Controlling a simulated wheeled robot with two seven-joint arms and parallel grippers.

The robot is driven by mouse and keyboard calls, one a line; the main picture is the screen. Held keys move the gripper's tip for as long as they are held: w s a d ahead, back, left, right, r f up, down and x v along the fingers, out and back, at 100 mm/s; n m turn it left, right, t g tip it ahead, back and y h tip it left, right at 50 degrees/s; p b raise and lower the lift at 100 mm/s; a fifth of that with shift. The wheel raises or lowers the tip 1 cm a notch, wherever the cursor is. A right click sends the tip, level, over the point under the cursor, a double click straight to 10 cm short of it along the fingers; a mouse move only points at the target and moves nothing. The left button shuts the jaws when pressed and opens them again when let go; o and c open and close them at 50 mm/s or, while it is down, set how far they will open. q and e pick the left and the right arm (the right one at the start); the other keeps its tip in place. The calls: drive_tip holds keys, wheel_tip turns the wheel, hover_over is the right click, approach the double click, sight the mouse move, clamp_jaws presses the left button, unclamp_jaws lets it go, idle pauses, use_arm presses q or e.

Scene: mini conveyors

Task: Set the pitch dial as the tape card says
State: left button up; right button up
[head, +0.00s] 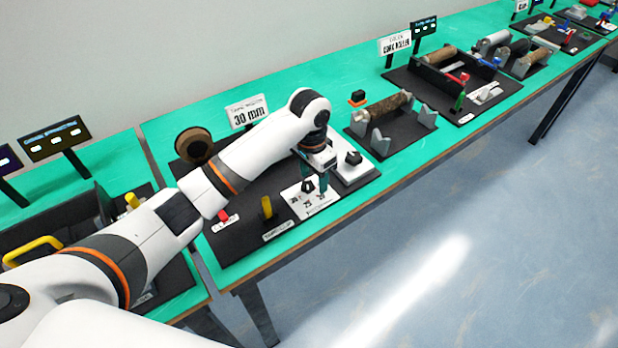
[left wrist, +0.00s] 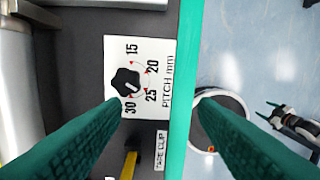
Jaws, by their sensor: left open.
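The tape card (head: 247,112) reads 30 mm and stands at the back of the dark winder board. The pitch dial (left wrist: 126,84) is a black knob on a white plate (left wrist: 113,60) marked 15, 20, 25 and 30. Its white pointer line seems to aim towards 25. The dial (head: 308,186) also shows in the head view, near the board's front edge. My left gripper (head: 322,180) is open and close above the plate. In the left wrist view its green fingers (left wrist: 158,108) are apart, with the dial beside the left fingertip, not between them.
A yellow post (head: 267,207), the tape clip by its label, and a red part (head: 224,215) stand left of the dial. Another black knob (head: 353,158) sits on a white block to the right. The table edge is close by. A small arm-like shape (left wrist: 290,120) is unclear.

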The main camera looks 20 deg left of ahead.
use_arm(q)
wheel_tip(320, 180, up, 5)
hover_over(308, 185)
drive_tip(key=shift+y, duration=0.3)
wheel_tip(308, 185, down, 12)
drive_tip(key=shift+r+p, duration=0.1)
drive_tip(key=shift+p, duration=0.5)
drive_tip(key=c, duration=1)
drive_tip(key=shift+o, duration=0.2)
